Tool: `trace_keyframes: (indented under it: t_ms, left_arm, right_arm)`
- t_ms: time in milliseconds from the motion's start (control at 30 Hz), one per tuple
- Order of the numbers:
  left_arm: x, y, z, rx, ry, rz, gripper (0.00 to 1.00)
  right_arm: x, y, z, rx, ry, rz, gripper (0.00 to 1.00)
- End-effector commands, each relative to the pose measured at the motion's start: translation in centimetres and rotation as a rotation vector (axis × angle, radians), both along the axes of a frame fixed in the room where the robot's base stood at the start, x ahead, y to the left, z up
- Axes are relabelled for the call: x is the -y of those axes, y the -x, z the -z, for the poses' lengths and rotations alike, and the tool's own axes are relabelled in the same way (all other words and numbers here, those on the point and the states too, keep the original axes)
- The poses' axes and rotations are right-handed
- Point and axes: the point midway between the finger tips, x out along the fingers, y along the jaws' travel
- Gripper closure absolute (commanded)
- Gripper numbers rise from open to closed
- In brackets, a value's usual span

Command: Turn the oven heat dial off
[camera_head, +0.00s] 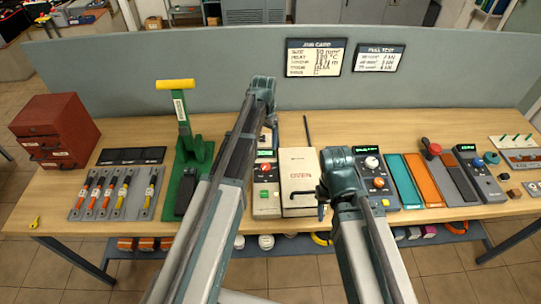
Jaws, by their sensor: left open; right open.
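The cream oven box (300,168), marked OVEN, sits mid-bench. Close against its left side stands a grey control unit (265,201) with a small green display, a red round dial (266,168) and buttons below. The dial's setting is too small to read. My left arm reaches up past the unit's left side and hides part of it; my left gripper (271,122) is above and behind the unit, apart from the dial, and its fingers are hard to make out. My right gripper (321,201) is open and empty at the oven's front right corner.
Another grey unit (384,199) with white and orange knobs stands right of the oven, partly behind my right arm. A green press (190,150) with a yellow handle and a red drawer cabinet (56,128) are at left. A thin dark rod rises behind the oven.

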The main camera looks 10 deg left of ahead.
Motion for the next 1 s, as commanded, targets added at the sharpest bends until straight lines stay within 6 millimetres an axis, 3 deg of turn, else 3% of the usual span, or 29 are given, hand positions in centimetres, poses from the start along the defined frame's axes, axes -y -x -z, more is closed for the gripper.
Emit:
trace_keyframes:
  t_ms: [367, 1000]
  left_arm:
    - [0.0, 0.1, 1.6, 0.000, 0.000, 0.000, 0.19]
    - [0.1, 0.1, 10.3, 0.000, 0.000, 0.000, 0.19]
  right_arm:
    - [0.0, 0.0, 1.6, 0.000, 0.001, -0.003, 0.50]
    - [0.0, 0.0, 10.4, 0.000, 0.002, -0.006, 0.50]
